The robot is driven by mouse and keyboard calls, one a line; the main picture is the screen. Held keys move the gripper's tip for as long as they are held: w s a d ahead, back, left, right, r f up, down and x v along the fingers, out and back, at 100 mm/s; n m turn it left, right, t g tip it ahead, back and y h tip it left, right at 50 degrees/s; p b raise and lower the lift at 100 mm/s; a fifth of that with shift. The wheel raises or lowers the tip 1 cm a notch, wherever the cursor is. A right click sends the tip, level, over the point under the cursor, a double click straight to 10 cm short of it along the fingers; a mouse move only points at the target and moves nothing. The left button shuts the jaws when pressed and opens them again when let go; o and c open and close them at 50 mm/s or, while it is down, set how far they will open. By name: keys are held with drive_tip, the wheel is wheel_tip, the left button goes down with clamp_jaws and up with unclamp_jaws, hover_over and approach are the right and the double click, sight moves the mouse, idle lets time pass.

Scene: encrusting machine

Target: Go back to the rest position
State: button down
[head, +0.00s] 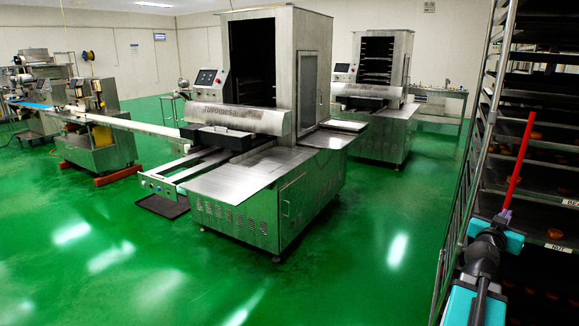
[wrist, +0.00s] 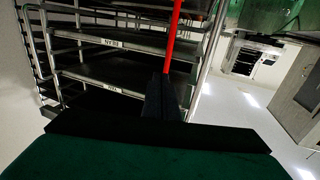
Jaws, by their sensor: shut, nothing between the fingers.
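My gripper (head: 503,216) is at the lower right of the head view, raised in front of the tray rack. Its dark fingers are shut and also show in the middle of the wrist view (wrist: 165,95). A thin straight red bar (head: 520,158) extends up from the fingertips in the head view. It also rises from the fingertips in the wrist view (wrist: 173,38). I cannot tell whether it is a solid thing.
A metal rack (head: 477,150) with labelled trays and brown round pieces stands close beside my arm; its shelves fill the wrist view's upper left (wrist: 115,42). A steel machine (head: 250,180) stands mid-room, another (head: 385,125) behind. Green floor (head: 350,270) between is clear.

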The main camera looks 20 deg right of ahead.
drive_tip(key=w+a+f+n+t+y+p, duration=0.25)
drive_tip(key=w+a+f+n+y, duration=0.2)
drive_tip(key=w+a+f, duration=1.35)
drive_tip(key=w+a+f+n+g+y, duration=0.1)
drive_tip(key=w+a+f+y, duration=0.15)
drive_tip(key=a+f, duration=0.8)
drive_tip(key=w+a+f+n+y, duration=0.1)
drive_tip(key=w+a+f+y, duration=0.15)
drive_tip(key=a+f, duration=0.75)
drive_tip(key=s+a+f+n+g+y+p, duration=0.1)
drive_tip(key=s+a+f+g+y, duration=0.15)
drive_tip(key=s+a+f, duration=0.65)
drive_tip(key=s+a+f+n+g+y+p, duration=0.15)
drive_tip(key=s+a+f+g, duration=0.25)
drive_tip(key=s+a+f, duration=0.6)
drive_tip(key=s+a+f+n+g+y, duration=0.1)
drive_tip(key=s+a+f+n+g, duration=0.1)
drive_tip(key=s, duration=0.6)
drive_tip(key=s+a+f+n+g+y, duration=0.2)
drive_tip(key=s+a+f+g, duration=0.1)
drive_tip(key=s+a+g, duration=0.2)
drive_tip(key=s+a, duration=0.2)
drive_tip(key=s, duration=0.2)
drive_tip(key=shift+s+n+b, duration=0.2)
drive_tip(key=shift+n+b, duration=0.1)
drive_tip(key=shift+b, duration=0.1)
drive_tip(key=shift+d+f, duration=0.1)
